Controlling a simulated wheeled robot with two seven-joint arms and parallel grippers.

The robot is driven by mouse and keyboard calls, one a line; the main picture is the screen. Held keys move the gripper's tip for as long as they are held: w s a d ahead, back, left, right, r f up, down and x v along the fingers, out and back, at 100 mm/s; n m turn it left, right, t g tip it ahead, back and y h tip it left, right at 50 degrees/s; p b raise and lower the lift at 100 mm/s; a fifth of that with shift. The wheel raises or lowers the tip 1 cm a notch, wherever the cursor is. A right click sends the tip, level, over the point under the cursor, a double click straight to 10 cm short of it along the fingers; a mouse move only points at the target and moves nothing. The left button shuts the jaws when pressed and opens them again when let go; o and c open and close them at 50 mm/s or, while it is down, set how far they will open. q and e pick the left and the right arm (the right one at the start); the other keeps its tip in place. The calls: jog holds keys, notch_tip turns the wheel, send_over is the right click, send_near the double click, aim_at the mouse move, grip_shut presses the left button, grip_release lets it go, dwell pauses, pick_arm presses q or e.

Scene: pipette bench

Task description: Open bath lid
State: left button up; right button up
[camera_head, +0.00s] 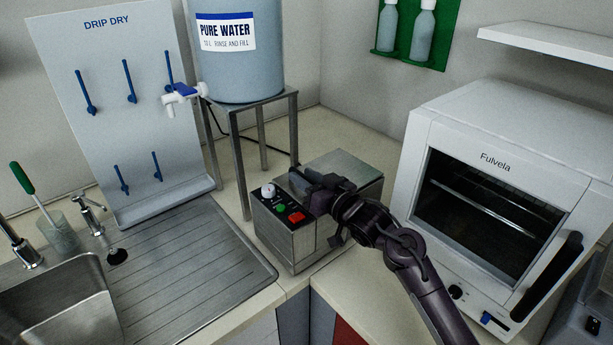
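The bath is a steel box (288,240) on the bench corner. Its front control panel has a white knob, a green button and a red button. Its flat steel lid (350,172) lies closed on top. My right gripper (300,181) reaches in from the lower right over the bath, with its fingertips at the lid's left part, just behind the control panel. The arm hides the lid's front part and any handle there. I cannot tell whether the fingers touch the lid or hold anything. My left gripper is out of view.
A white oven (495,165) marked Fulvela stands close on the right. A pure water tank (240,60) on a metal stand (240,160) is behind left. A drip dry board (112,100) and a steel sink (60,310) with drainer (190,265) lie left.

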grip_shut()
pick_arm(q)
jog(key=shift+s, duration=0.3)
